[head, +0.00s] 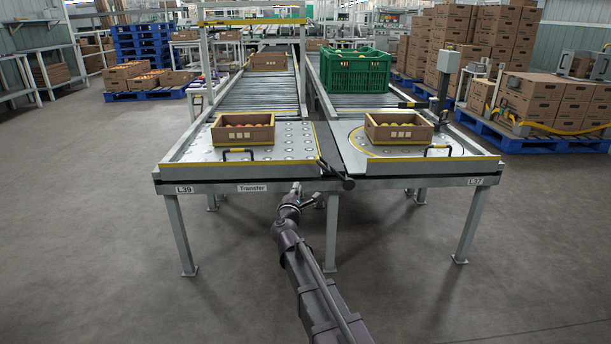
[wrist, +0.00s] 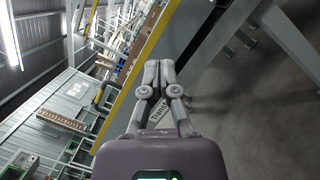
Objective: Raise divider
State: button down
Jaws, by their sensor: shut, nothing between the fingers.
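A transfer table (head: 252,188) with two plates stands in front of me. A dark strip (head: 328,150) runs between the left and right plates. A dark bar with a rounded end (head: 347,183) lies low at the front of this strip; I cannot tell for sure whether it is the divider. My gripper (head: 298,188) is in front of and below the table's front edge, left of the bar and apart from it. In the wrist view my gripper (wrist: 159,68) has its fingers together, empty, near the yellow-striped table edge (wrist: 138,78).
Cardboard boxes of tomatoes stand on the left plate (head: 243,129) and right plate (head: 399,127). Black handles (head: 238,151) are at the plates' front. A green crate (head: 355,70) sits on the right conveyor. Table legs (head: 332,232) stand near my arm. The front floor is clear.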

jog(key=w+d+r+p, duration=0.3)
jog(key=w+d, duration=0.2)
jog(key=w, duration=0.4)
jog(key=shift+w+d+r+p, duration=0.15)
jog(key=shift+w+r+p, duration=0.15)
jog(key=shift+a+r, duration=0.15)
jog(key=shift+a, duration=0.05)
dwell(0.5)
